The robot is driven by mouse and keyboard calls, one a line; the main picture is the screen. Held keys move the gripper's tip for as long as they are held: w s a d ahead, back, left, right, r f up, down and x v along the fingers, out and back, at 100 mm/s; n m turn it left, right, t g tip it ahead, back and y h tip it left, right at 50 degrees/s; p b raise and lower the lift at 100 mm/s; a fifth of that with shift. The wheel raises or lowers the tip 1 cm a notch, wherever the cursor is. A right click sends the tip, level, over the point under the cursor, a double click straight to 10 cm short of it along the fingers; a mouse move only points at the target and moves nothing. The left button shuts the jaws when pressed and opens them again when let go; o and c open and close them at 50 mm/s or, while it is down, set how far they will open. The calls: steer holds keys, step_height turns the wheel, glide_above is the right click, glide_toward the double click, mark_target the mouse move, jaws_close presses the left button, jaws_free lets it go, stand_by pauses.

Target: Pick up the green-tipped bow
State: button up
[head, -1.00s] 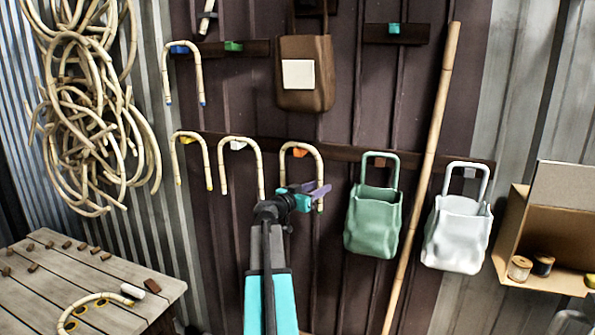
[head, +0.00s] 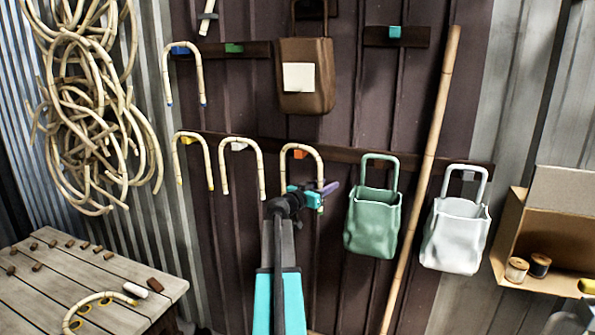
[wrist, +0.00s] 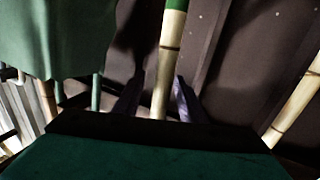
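A pale cane bow (head: 301,147) hangs like an upside-down U over an orange peg (head: 299,154) on the lower dark rail. Its right leg ends by my gripper (head: 325,192), at the top of my teal and grey arm. In the wrist view the leg of a bow (wrist: 172,50) with a green tip (wrist: 181,5) runs between the two dark purple fingers of my gripper (wrist: 155,100). The fingers stand apart, with a gap visible on the left side of the leg. In the head view the gripper partly hides the leg's lower end.
A green bag (head: 373,222) hangs just right of my gripper, and fills the upper left of the wrist view (wrist: 55,35). Two similar bows (head: 240,145) (head: 191,142) hang to the left. A long pole (head: 427,160) leans between the green and white (head: 455,235) bags.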

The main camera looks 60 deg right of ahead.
steer(key=shift+s+d, duration=0.1)
steer(key=shift+d, duration=0.35)
jaws_close()
